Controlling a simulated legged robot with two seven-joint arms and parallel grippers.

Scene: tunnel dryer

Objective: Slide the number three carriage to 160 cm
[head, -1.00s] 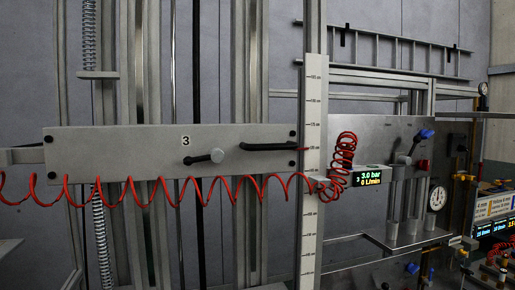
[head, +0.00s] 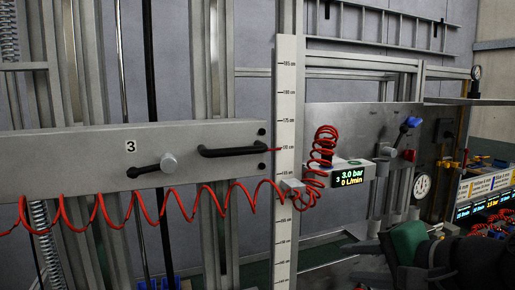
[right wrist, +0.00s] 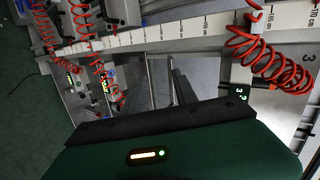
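The number three carriage (head: 95,155) is a grey horizontal beam marked 3 in the head view. The scale also shows in the right wrist view (right wrist: 190,27). My right gripper (head: 364,262) is at the lower right of the head view, well right of and below the handle; its black fingers look apart and empty. My left gripper is out of view.
A coiled red hose (head: 320,150) hangs along the carriage and loops by the scale. A display box (head: 352,174) reads 3.0 bar, 0 L/min. A round gauge (head: 422,186) and blue-handled valve (head: 413,122) sit on the panel at right. Space before the carriage looks clear.

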